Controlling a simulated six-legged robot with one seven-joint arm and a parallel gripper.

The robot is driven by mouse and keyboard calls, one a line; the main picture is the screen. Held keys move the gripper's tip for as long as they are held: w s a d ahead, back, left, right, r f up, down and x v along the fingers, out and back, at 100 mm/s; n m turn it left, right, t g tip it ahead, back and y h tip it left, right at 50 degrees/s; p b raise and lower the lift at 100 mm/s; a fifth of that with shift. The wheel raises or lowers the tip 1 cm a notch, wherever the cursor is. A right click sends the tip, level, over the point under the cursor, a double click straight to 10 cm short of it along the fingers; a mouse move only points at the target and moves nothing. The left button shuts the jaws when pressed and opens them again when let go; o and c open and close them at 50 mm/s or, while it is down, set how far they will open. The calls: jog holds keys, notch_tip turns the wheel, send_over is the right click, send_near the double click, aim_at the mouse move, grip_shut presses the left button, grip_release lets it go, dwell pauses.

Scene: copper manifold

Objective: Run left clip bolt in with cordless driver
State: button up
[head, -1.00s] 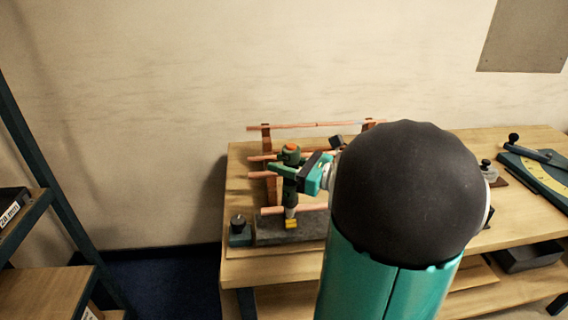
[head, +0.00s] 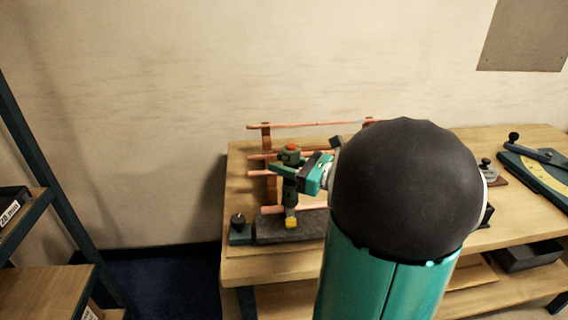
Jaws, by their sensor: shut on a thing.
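My gripper (head: 300,174) is at the left part of the workbench and is shut on the cordless driver (head: 291,154). I cannot tell whether the driver's tip touches a bolt. The left clip bolt is too small or hidden to make out. Copper pipes (head: 310,125) run across behind the driver on upright copper-coloured supports (head: 266,139). My arm hides the right part of the pipework.
A small box with a black knob (head: 238,230) sits left of the grey block. A teal bending tool with a yellow scale (head: 540,170) lies at the bench's right. A dark tray (head: 530,256) is on the lower shelf. Shelving stands at far left. The bench's (head: 244,166) left strip is clear.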

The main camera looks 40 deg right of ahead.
aim_at(284, 146)
dwell(0.3)
jog(key=shift+r, duration=3)
